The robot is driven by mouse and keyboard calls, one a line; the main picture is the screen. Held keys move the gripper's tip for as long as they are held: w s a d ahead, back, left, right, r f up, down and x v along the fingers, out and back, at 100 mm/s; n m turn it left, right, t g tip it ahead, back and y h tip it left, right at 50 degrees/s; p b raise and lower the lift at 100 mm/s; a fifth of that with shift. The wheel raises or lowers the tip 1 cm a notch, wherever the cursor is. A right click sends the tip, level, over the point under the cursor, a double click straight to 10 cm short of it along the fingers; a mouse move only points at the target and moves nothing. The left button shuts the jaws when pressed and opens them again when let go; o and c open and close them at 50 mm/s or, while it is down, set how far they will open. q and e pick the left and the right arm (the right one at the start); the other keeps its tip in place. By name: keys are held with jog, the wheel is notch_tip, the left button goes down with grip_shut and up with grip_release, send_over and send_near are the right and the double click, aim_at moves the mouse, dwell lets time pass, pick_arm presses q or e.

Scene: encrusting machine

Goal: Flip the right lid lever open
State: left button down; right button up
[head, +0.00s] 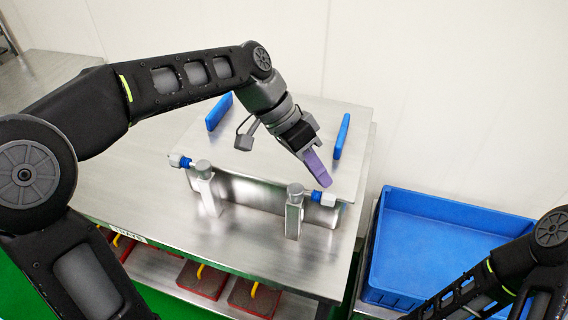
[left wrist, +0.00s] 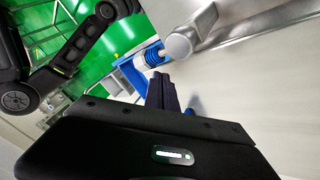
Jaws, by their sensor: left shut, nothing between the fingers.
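The right lid lever (head: 322,198) has a blue and white end and a metal post (head: 294,215) at the front right of the lid (head: 270,150). It also shows in the left wrist view (left wrist: 152,57), beside a round metal knob. My left gripper (head: 322,187) has purple fingers. They are shut and empty, with the tips right by the lever's blue part. I cannot tell whether they touch it. In the left wrist view the fingers (left wrist: 164,90) point toward the lever. My right arm shows at the lower right, but its gripper is out of view.
A left lever (head: 180,161) with a similar end stands at the lid's front left. Two blue handles (head: 219,111) (head: 342,136) rise from the lid. A blue bin (head: 440,208) stands to the right. Red trays (head: 255,298) sit on a lower shelf.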

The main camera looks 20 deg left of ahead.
pick_arm(q)
jog(key=shift+r, duration=0.1)
dwell(0.5)
jog(key=v, duration=0.7)
jog(key=shift+a+r, duration=0.2)
jog(key=shift+r, duration=0.1)
